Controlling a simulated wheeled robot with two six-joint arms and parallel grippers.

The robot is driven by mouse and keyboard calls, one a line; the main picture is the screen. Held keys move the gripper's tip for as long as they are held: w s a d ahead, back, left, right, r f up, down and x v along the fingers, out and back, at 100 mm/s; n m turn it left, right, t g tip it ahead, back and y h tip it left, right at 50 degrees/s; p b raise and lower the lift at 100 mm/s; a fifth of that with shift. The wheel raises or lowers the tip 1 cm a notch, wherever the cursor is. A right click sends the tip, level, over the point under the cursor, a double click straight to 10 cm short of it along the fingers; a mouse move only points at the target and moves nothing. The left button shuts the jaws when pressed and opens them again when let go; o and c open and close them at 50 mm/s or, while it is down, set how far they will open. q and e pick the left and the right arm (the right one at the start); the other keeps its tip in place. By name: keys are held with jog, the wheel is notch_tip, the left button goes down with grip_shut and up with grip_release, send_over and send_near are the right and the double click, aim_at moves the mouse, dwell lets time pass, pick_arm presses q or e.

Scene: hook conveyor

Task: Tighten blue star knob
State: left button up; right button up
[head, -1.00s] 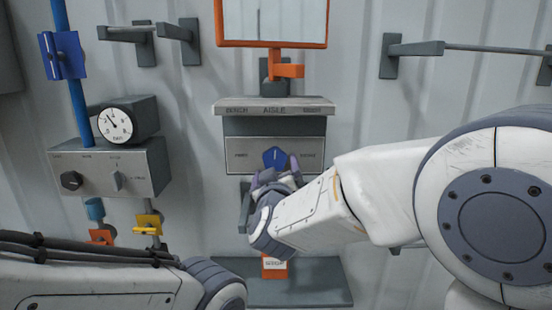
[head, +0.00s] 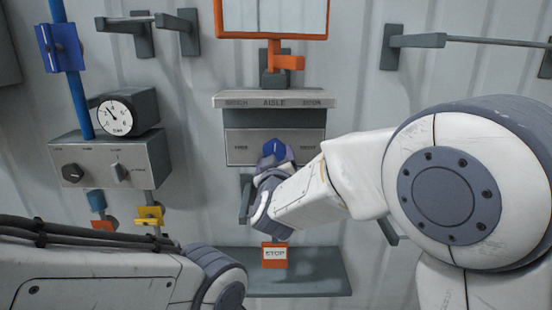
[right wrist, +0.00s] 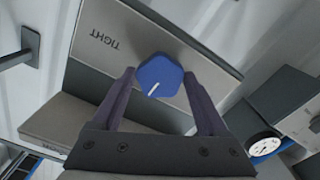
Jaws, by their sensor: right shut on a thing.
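The blue star knob (head: 273,148) sits on a grey panel plate (head: 237,146) below the shelf in the head view. In the right wrist view the knob (right wrist: 160,72) faces me with a short white mark near its lower edge. The word TIGHT appears upside down on the plate to its left. My right gripper (right wrist: 158,80) has one finger on each side of the knob and is shut on it. In the head view my right gripper (head: 272,163) partly covers the knob. My left arm shows at bottom left; its gripper is out of view.
A shelf ledge (head: 274,99) juts out above the plate, with an orange-framed board (head: 271,38) higher up. A grey box with a gauge (head: 116,117) and dials is left. An orange STOP tag (head: 274,255) hangs below, above a lower shelf (head: 310,280).

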jog(key=m+b, duration=0.5)
jog(key=m, duration=0.1)
jog(key=m+b, duration=0.5)
jog(key=m, duration=0.2)
jog(key=m+b, duration=0.5)
jog(key=m, duration=0.2)
jog(key=shift+a+f, duration=0.1)
jog(key=shift+a, duration=0.2)
jog(key=shift+m+b, duration=0.3)
jog(key=shift+m, duration=0.1)
jog(key=o, duration=1.3)
jog(key=shift+c, duration=0.2)
jog(key=shift+s, duration=0.1)
jog(key=s+b, duration=0.2)
jog(key=s, duration=0.8)
jog(key=shift+s, duration=0.15)
